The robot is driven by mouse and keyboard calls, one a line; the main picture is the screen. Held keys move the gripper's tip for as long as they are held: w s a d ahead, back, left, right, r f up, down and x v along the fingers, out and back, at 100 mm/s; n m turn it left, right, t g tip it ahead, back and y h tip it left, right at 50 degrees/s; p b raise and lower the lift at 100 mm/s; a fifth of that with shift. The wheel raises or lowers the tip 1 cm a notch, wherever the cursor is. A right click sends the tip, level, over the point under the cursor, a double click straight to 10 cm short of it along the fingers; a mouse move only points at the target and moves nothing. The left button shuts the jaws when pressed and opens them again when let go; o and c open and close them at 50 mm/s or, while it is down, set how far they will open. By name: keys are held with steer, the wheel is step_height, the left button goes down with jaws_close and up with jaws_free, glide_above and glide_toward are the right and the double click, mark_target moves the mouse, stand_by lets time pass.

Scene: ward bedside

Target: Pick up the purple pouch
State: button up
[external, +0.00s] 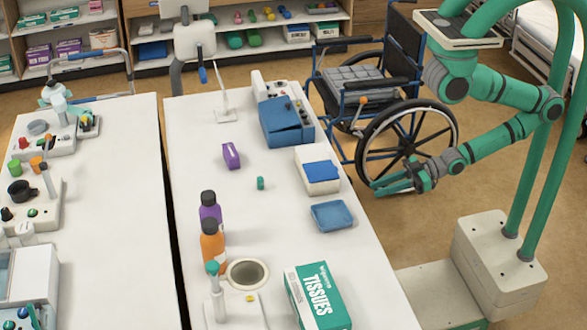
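A small purple pouch (231,155) with a pale mark on its side sits on the right-hand white table (190,130), towards the back middle. My gripper (376,188) is beyond the table's right edge, in front of the wheelchair wheel, well apart from the pouch. Its two green fingers point left with a gap between them, and nothing shows in it.
A blue box (282,122), a white box with a blue top (317,170) and a blue packet (332,216) stand along the table's right side. A small green cylinder (260,183) is near the pouch. Bottles (211,242) and a tissue box (318,298) are nearer. A wheelchair (408,140) is behind.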

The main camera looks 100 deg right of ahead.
steer(key=o, duration=0.8)
